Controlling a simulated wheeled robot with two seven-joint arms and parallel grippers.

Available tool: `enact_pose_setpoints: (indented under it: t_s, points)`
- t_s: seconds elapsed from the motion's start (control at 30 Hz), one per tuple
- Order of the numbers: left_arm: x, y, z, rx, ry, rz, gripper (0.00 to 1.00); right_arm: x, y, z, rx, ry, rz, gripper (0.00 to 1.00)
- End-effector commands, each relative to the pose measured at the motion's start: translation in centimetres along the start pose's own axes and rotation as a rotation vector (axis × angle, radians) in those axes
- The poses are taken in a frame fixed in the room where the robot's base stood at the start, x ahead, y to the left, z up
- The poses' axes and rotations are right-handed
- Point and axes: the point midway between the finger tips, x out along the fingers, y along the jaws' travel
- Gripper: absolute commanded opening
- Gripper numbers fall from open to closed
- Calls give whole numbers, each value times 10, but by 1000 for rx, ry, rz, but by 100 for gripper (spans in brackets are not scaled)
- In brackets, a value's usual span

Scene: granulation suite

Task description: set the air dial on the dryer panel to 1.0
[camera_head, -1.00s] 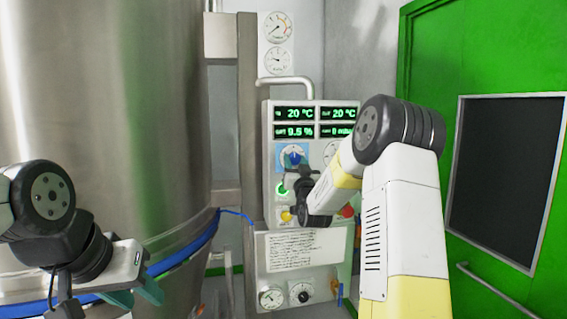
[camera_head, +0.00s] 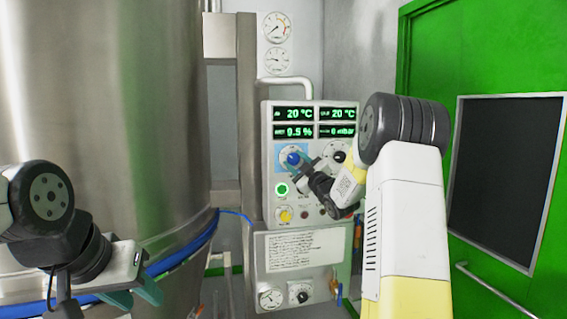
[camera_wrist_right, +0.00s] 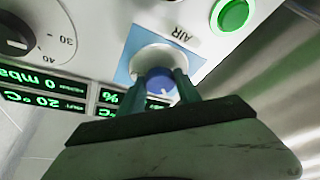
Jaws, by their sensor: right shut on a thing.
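The dryer panel (camera_head: 312,222) stands in the middle of the head view. Its air dial is a blue knob (camera_head: 293,159) on a light blue square plate, at the panel's upper left below the green displays. In the right wrist view the blue knob (camera_wrist_right: 160,82) sits beside the upside-down label "AIR", on a pale round scale. My right gripper (camera_wrist_right: 163,84) is shut on the blue knob, a finger on each side. The fingers hide much of the scale, so I cannot read the setting. My left gripper (camera_head: 133,294) hangs at the lower left, away from the panel, its fingers apart.
A green button (camera_head: 282,189) and a yellow knob (camera_head: 285,215) sit below the air dial. A black dial (camera_wrist_right: 17,38) is beside it. A large steel vessel (camera_head: 110,110) fills the left, and a green door (camera_head: 430,60) stands at the right.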

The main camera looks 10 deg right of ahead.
Motion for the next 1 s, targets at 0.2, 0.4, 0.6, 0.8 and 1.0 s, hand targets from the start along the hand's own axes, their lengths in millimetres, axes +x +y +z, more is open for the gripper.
enact_pose_setpoints:
  t_s: [0.2, 0.4, 0.6, 0.8, 1.0]
  points:
    - [0, 0, 0, 0, 0, 0, 36, 0, 0, 0, -108, -1, -46, 0]
    - [0, 0, 0, 0, 0, 0, 36, 0, 0, 1, -162, -2, -69, 0]
    - [0, 0, 0, 0, 0, 0, 36, 0, 0, 1, -180, -2, -77, 0]
    - [0, 0, 0, 0, 0, 0, 36, 0, 0, 1, -181, -2, -78, 0]
    - [0, 0, 0, 0, 0, 0, 36, 0, 0, 1, -181, -2, -77, 53]
